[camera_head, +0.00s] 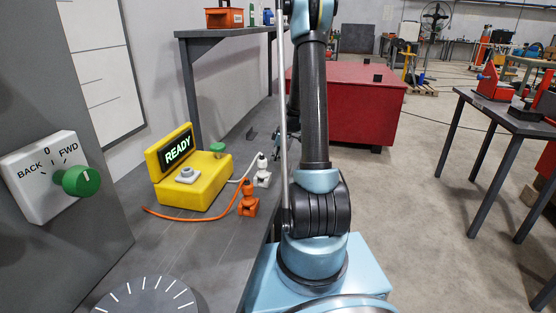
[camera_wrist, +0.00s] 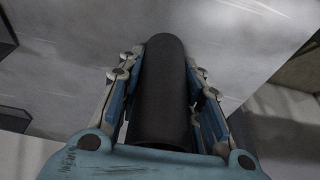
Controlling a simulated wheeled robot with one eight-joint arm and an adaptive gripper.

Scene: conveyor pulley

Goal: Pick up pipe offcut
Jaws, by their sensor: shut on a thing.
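The pipe offcut is a dark grey cylinder (camera_wrist: 165,95), seen in the wrist view lengthwise between the fingers of my gripper (camera_wrist: 165,68). The fingers are shut on it from both sides. Its rounded far end points up in the picture, and its near end meets my palm's edge. A pale grey surface lies behind it; I cannot tell whether the pipe touches it. In the head view my arm hides most of the gripper and the pipe.
A yellow READY box (camera_head: 205,190) stands on the grey bench (camera_head: 225,235), with an orange plug (camera_head: 248,200) and a white plug (camera_head: 262,173) on cables beside it. A green-knobbed switch (camera_head: 80,181) is at left.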

